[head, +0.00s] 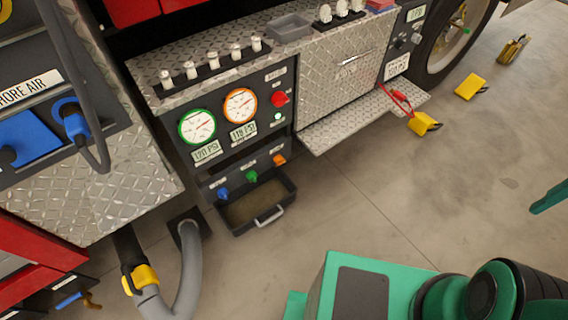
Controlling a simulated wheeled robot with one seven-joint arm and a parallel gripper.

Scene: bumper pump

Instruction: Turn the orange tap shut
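The orange tap (279,159) is a small knob at the right end of a row of three on the dark lower panel of the truck's side. A green tap (251,176) is left of it, and a blue tap (223,192) is farther left. Whether the orange tap is open or closed is too small to tell. My gripper is not recognisable in the head view. Green and black parts of my own body fill the bottom right, well apart from the taps.
A dark drip tray (236,217) with a handle juts out below the taps. Above are a green-rimmed gauge (197,126), an orange-rimmed gauge (240,105) and a red knob (279,99). A metal shelf (340,127) juts out right. A grey hose (190,265) stands left. Floor in front is clear.

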